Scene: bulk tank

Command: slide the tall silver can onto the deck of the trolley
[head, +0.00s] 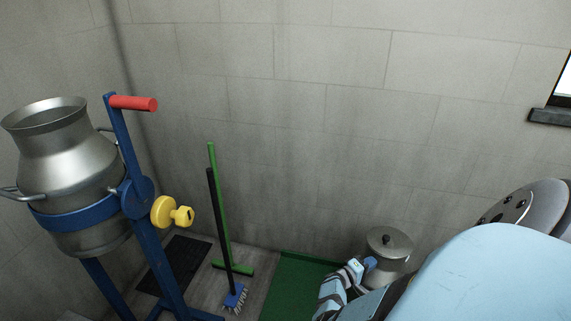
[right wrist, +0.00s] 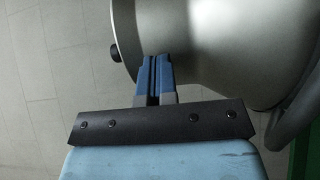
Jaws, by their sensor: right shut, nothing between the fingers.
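A silver can (head: 388,253) with a lid and dark knob stands upright at the lower right of the head view. It fills the upper right of the right wrist view (right wrist: 225,35). My right gripper (head: 366,266) is at the can's near left side. In the right wrist view its blue fingers (right wrist: 155,62) are closed together, empty, with their tips at the can's side; whether they touch it I cannot tell. A green surface with a raised edge (head: 297,283) lies left of the can; I cannot tell whether it is the trolley deck. My left gripper is out of view.
Another silver can (head: 75,165) hangs in a blue tipping frame (head: 146,240) with a red handle and yellow knob at the left. A green-handled tool (head: 219,190) and a brush (head: 235,297) lean on the block wall. A dark grate (head: 175,265) lies on the floor.

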